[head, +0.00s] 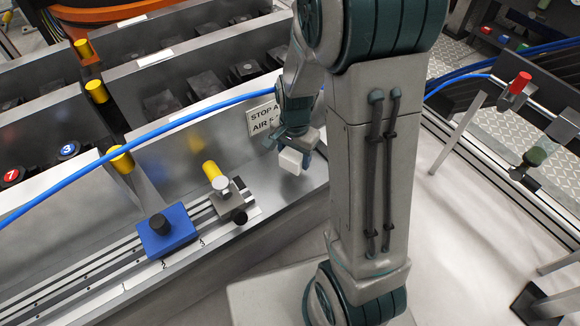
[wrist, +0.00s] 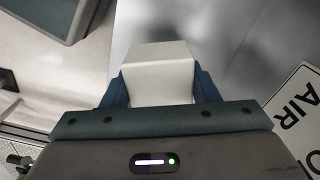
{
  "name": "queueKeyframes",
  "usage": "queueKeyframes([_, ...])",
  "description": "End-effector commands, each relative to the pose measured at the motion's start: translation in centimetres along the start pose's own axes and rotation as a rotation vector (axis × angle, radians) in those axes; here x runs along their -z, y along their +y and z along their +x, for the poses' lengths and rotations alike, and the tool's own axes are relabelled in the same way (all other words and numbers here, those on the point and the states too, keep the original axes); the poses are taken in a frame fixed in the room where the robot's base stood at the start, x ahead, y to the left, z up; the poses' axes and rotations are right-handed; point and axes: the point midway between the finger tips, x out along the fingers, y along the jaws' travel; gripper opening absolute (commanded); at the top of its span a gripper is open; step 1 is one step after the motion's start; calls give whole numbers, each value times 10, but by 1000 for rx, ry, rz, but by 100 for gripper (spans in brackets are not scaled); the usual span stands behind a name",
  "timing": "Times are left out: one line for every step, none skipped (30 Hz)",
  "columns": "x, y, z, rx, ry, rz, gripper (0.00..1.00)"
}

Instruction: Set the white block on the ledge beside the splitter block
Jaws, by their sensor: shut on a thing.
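The white block (head: 290,161) is in my gripper (head: 295,150), near the right end of the metal ledge (head: 285,190). In the wrist view the white block (wrist: 157,72) sits between the two blue fingers of my gripper (wrist: 158,90), which are shut on its sides. I cannot tell whether its underside touches the ledge. A small grey metal block with a round knob and a yellow-capped fitting (head: 226,197), which looks like the splitter block, stands on the rails to the left of my gripper. Bare ledge shows between them.
A blue block with a black knob (head: 166,235) sits on the rails further left. A blue hose (head: 190,122) crosses above the ledge. A white sign (head: 264,118) stands behind my gripper and also shows in the wrist view (wrist: 298,110). Yellow-capped posts (head: 121,160) stand at left.

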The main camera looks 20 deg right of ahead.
Motion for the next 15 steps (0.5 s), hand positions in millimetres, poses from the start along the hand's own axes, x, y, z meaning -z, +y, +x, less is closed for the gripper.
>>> queueKeyframes([2,-6,6,0,1,-2,15])
queueKeyframes([3,-9,7,0,1,-2,15])
queueKeyframes([3,-12,8,0,0,-2,15])
queueKeyframes([4,-14,8,0,0,-3,15])
queueKeyframes([4,-15,9,1,0,-3,15])
queueKeyframes([4,-16,10,1,0,-4,15])
queueKeyframes([4,-16,12,1,0,-4,15])
queueKeyframes([4,-16,14,0,0,-4,15])
queueKeyframes([4,-16,18,0,0,-4,15])
queueKeyframes([4,-16,22,0,-1,-3,15])
queueKeyframes([4,-15,27,-1,-1,-3,15])
queueKeyframes([4,-15,33,-2,-2,-3,15])
queueKeyframes([3,-15,38,-1,-2,-3,15])
queueKeyframes([4,-15,42,-1,-1,-3,15])
queueKeyframes([4,-15,46,0,-1,-4,15])
